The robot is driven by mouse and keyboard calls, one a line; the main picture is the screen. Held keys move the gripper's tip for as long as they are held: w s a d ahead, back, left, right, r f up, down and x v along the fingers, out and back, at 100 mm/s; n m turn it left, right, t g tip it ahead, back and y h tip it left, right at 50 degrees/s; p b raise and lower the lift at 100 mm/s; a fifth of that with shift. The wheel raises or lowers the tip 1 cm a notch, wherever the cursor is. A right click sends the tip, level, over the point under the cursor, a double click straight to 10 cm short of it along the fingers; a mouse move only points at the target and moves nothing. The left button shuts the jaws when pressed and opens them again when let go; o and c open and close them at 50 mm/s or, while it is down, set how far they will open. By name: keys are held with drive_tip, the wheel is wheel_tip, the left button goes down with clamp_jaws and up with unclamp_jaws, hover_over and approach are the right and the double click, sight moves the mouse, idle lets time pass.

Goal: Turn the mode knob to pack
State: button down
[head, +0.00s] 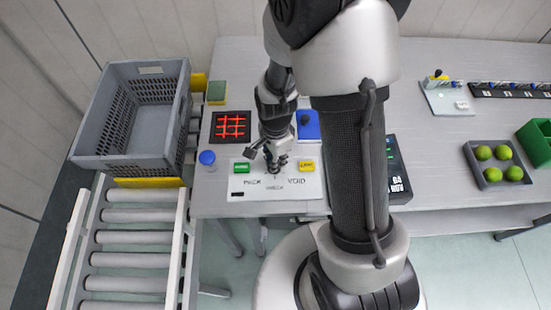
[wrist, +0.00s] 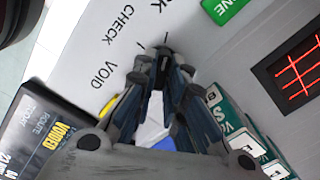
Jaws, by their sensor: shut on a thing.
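The white mode panel (head: 309,186) lies on the table with the labels PACK, CHECK and VOID around the knob's place. My gripper (head: 276,168) is down over the panel and shut on the mode knob. The fingers hide nearly all of the knob, so I cannot tell which label it points to. In the wrist view my gripper (wrist: 163,55) has its fingertips close together at the panel (wrist: 85,40), beside the CHECK and VOID lettering.
A green button (head: 242,168) and a yellow button (head: 306,165) flank the gripper. A red-lit grid display (head: 231,126) and blue knob-like button (head: 207,158) are left. A grey crate (head: 125,165) and roller conveyor (head: 130,260) stand further left. A dark screen (head: 395,170) is right.

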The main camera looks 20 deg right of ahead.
drive_tip(key=c, duration=1.6)
unclamp_jaws()
drive_tip(key=shift+c, duration=0.2)
wheel_tip(320, 180, up, 12)
drive_tip(key=shift+r, duration=0.1)
drive_tip(key=s+r+n+t, duration=0.4)
drive_tip(key=s+r+n, duration=1)
drive_tip(key=r+n, duration=0.1)
drive_tip(key=shift+s+a+r+n+t, duration=0.15)
drive_tip(key=shift+s+a+n+t, duration=0.15)
drive_tip(key=shift+s+n, duration=0.1)
